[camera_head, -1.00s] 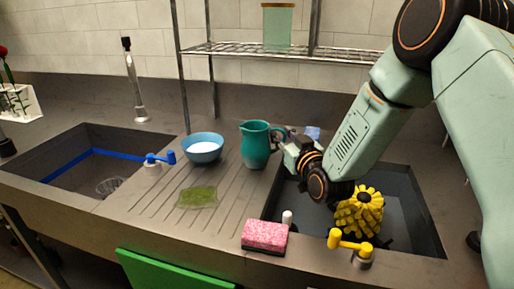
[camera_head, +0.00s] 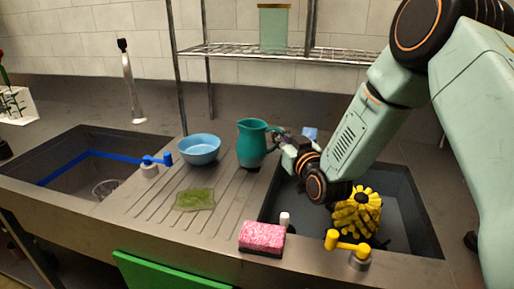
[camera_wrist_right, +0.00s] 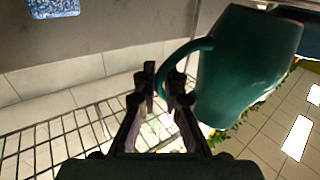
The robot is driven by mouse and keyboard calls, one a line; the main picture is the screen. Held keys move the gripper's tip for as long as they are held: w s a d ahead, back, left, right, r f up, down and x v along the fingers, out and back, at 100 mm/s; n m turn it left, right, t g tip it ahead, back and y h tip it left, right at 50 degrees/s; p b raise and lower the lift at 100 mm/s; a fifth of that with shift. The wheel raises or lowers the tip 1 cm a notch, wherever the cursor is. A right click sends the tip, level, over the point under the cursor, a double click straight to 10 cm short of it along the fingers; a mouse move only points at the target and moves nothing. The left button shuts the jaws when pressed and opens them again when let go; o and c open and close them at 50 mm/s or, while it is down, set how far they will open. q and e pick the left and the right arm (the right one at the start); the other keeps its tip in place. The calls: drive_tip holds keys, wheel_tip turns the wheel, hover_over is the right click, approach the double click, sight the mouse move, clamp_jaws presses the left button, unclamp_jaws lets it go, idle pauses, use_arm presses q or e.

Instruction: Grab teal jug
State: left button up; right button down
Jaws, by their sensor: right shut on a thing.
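The teal jug (camera_head: 251,146) stands upright on the ribbed drainboard between the two sinks, its handle side toward my right arm. It fills the right of the right wrist view (camera_wrist_right: 250,65). My right gripper (camera_head: 281,140) is at the jug's right side, shut on its handle. In the right wrist view the fingers (camera_wrist_right: 166,80) are on either side of the handle (camera_wrist_right: 180,62). In the head view the fingertips are small and partly merge with the handle. My left gripper is not in view.
A blue bowl (camera_head: 199,149) stands left of the jug. A green sponge (camera_head: 194,199) and a pink sponge (camera_head: 262,236) lie nearer the front. A yellow brush-like thing (camera_head: 357,213) is in the right sink. A wire shelf (camera_head: 280,53) hangs behind.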

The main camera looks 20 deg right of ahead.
drive_tip(key=shift+r, duration=0.25)
drive_tip(key=shift+r+p, duration=1.15)
drive_tip(key=shift+r, duration=3.5)
drive_tip(key=shift+s, duration=0.1)
